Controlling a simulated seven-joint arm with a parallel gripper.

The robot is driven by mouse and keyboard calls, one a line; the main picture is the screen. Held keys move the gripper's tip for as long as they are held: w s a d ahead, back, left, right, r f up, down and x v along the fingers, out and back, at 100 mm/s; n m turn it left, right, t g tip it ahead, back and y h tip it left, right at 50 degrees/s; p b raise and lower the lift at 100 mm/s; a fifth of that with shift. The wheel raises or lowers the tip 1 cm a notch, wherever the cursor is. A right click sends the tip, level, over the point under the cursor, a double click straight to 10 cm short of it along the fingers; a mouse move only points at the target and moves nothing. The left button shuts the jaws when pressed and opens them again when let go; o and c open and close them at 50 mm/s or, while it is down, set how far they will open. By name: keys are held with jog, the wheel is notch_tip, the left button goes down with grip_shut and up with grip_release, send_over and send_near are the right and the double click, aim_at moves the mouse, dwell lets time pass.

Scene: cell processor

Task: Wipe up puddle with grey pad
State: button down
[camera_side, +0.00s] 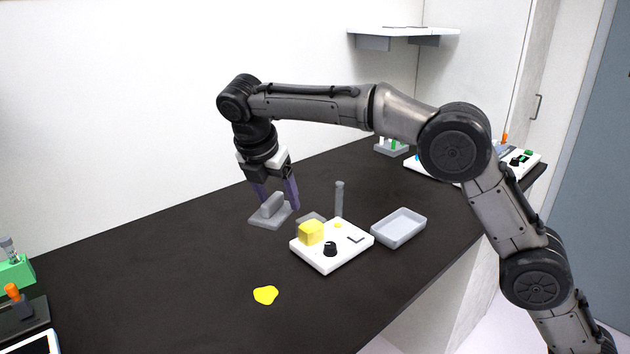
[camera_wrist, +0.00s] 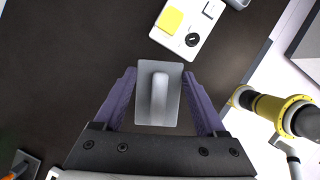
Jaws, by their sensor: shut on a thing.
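The grey pad (camera_side: 270,217) is a flat plate with a raised grey handle on top. My gripper (camera_side: 277,203) points down over it, with its purple fingers on both sides and shut on it. In the wrist view the pad (camera_wrist: 141,112) sits between the fingertips of my gripper (camera_wrist: 159,92). It is at the table or just above it; I cannot tell which. The yellow puddle (camera_side: 265,295) lies flat on the dark table, in front of the pad in the side view and apart from it. The puddle does not show in the wrist view.
A white device (camera_side: 328,262) with a yellow block (camera_side: 311,232) and a black knob stands between pad and grey tray (camera_side: 398,228). A grey post (camera_side: 339,198) stands behind it. Green and orange items (camera_side: 14,272) are at the left edge. The table (camera_side: 170,275) around the puddle is clear.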

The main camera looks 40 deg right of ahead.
jog(key=a, duration=0.3)
jog(key=shift+s+a+n, duration=0.2)
jog(key=shift+a+n, duration=0.1)
jog(key=shift+a, duration=0.1)
notch_tip(320, 180, down, 14)
jog(key=shift+f, duration=0.1)
